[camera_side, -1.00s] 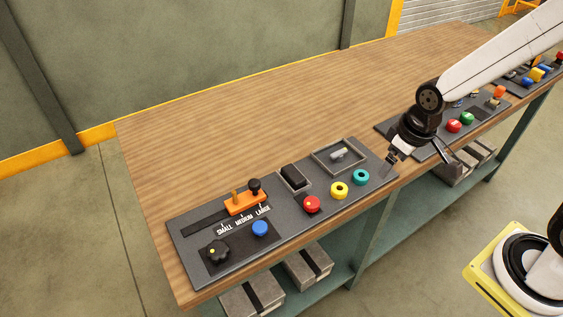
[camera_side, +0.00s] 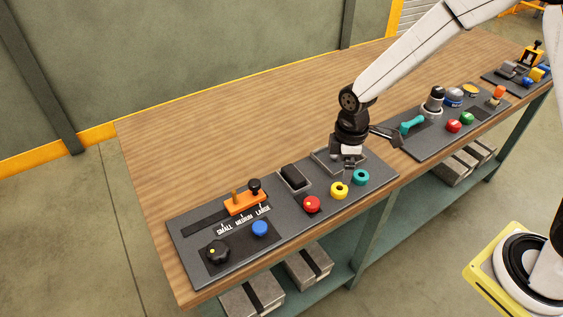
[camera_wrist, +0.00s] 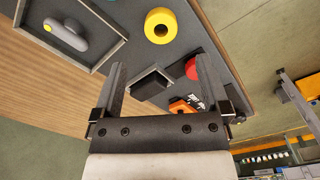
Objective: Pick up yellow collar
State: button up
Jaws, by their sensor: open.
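The yellow collar (camera_side: 339,190) is a short ring with a dark centre hole. It sits on the near dark panel, between a red button (camera_side: 312,204) and a teal collar (camera_side: 361,177). In the wrist view the yellow collar (camera_wrist: 161,26) lies beyond the fingertips, near the top of the picture. My gripper (camera_side: 347,168) hangs above the panel, just behind and above the yellow collar. In the wrist view my gripper (camera_wrist: 160,62) is open, with nothing between its fingers.
A framed tray (camera_side: 323,156) lies behind the collar, partly hidden by my gripper; the wrist view shows a grey piece in it (camera_wrist: 66,33). A black block in a holder (camera_side: 293,178) and an orange slider (camera_side: 244,202) stand to the left. The table behind is clear.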

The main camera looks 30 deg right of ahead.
aim_at(340, 186)
jog(key=shift+f, duration=1.15)
jog(key=shift+f, duration=0.1)
jog(key=shift+f, duration=2.5)
grip_shut()
